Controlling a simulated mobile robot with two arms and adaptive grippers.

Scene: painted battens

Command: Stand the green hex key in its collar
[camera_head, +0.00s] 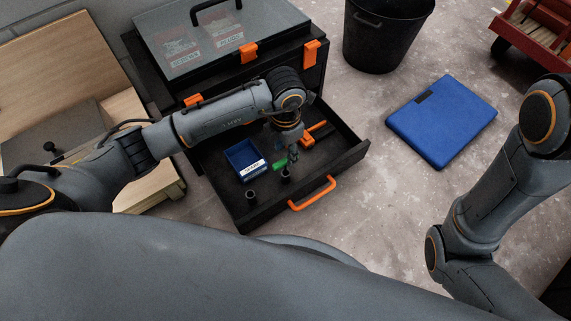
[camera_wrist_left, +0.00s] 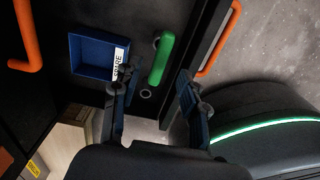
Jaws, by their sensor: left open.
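The green hex key (camera_head: 281,162) lies inside the open drawer, beside a blue tray. In the left wrist view the green hex key (camera_wrist_left: 162,58) shows as a thick green bar, ahead of and between my fingers. My left gripper (camera_wrist_left: 158,84) is open and empty, with one finger on each side of the view. In the head view it hangs over the drawer, partly hidden by its wrist. Two dark round collars, one nearer the front (camera_head: 250,196) and one closer to the key (camera_head: 286,175), stand in the drawer. My right gripper is out of view.
The blue tray (camera_head: 232,154) carries a white label. The black drawer has an orange handle (camera_head: 312,193) and holds an orange item (camera_head: 309,136). The toolbox (camera_head: 220,45) rises behind. A blue case (camera_head: 442,120) and black bucket (camera_head: 386,38) stand on the floor.

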